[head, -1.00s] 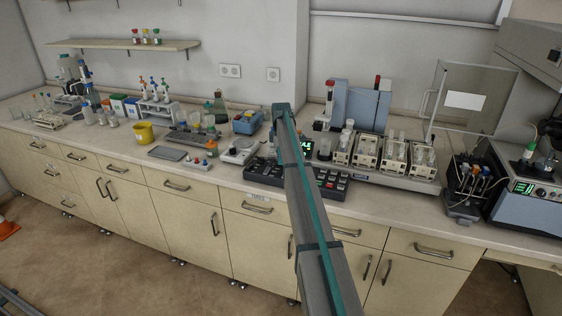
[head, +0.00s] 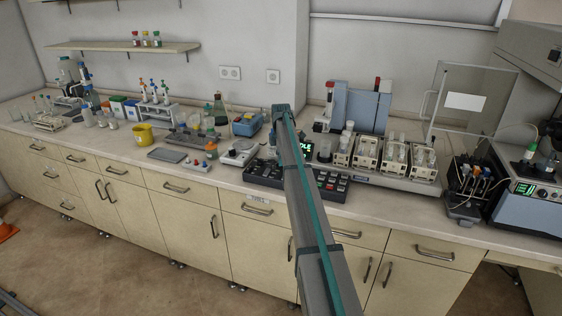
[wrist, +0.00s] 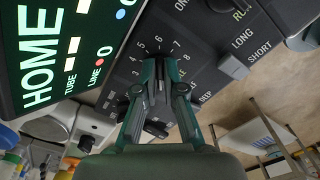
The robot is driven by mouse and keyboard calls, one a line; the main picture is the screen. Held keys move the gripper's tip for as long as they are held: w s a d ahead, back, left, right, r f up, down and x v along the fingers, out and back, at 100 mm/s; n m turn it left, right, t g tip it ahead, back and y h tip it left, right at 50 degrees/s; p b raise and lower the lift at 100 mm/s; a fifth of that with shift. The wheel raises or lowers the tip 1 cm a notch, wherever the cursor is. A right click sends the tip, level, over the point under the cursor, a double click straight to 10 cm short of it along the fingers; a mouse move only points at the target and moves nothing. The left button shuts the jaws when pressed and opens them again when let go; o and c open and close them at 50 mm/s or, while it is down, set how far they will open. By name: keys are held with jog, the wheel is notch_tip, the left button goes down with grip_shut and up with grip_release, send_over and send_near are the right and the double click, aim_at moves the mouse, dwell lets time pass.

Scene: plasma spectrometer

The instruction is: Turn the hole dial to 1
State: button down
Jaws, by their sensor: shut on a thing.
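My gripper (wrist: 162,75) is shut on a small dial on a dark control panel (wrist: 205,35) in the wrist view. Printed numbers from about 3 to 8 curve around the far side of the fingertips. I take this to be the hole dial; the fingers hide its knob, and I cannot tell which number it points to. A lit screen (wrist: 60,50) beside it reads HOME, with TUBE and LINE below and a red 0 by LINE. In the head view my arm covers the gripper and dial; the control panel (head: 262,176) shows on both sides.
A grey toggle or knob (wrist: 232,66) near LONG and SHORT sits to the right of my fingers. In the head view, a rack unit with glassware (head: 395,185) stands right of the panel, and a small white device (head: 240,153) stands to its left.

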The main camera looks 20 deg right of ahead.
jog(key=c, duration=1.3)
grip_release()
jog(key=shift+r, duration=0.1)
notch_tip(320, 180, up, 12)
jog(key=shift+f, duration=0.1)
